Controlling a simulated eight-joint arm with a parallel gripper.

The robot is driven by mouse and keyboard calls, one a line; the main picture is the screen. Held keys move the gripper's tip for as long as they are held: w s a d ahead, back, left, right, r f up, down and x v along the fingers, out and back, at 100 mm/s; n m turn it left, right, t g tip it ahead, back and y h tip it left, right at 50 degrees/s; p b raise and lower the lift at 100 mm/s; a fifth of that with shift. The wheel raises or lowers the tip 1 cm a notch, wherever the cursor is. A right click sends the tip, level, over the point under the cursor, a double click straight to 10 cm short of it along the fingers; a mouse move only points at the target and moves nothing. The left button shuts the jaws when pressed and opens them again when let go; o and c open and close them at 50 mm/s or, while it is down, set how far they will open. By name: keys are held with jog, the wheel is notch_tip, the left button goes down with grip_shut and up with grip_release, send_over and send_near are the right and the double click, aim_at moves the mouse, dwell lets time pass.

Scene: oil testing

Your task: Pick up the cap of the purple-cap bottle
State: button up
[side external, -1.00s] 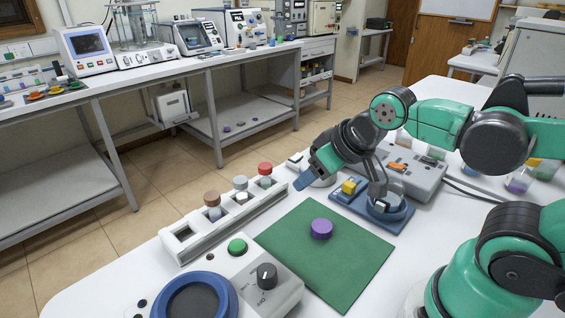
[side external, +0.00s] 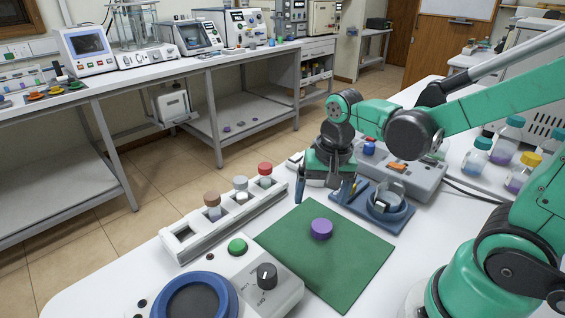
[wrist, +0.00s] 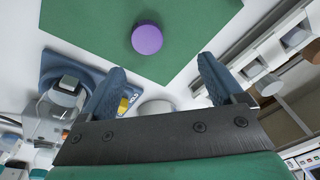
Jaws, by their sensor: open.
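The purple cap (side external: 321,229) lies by itself on the green mat (side external: 345,270), with no bottle under it that I can see. In the wrist view the purple cap (wrist: 147,39) shows beyond my fingertips, on the green mat (wrist: 200,20). My gripper (side external: 327,198) is above the table behind the mat's far edge, pointing down, apart from the cap. In the wrist view my gripper (wrist: 163,72) has its two blue fingers spread with nothing between them.
A white rack (side external: 185,243) with brown, grey and red-capped bottles stands left of the mat. A blue holder (side external: 395,219) with a clear container is at right. A control box (side external: 285,290) with a knob is in front. Several bottles (side external: 503,150) stand at far right.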

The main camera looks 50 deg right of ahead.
aim_at(322, 226)
jog(key=f+m, duration=0.1)
jog(key=f+m+g, duration=0.1)
jog(key=shift+s+d+m+g, duration=0.2)
jog(key=shift+d+m+g, duration=0.1)
jog(key=shift+d, duration=0.05)
jog(key=shift+f, duration=2.8)
jog(key=c, duration=1.3)
jog(key=shift+r, duration=0.1)
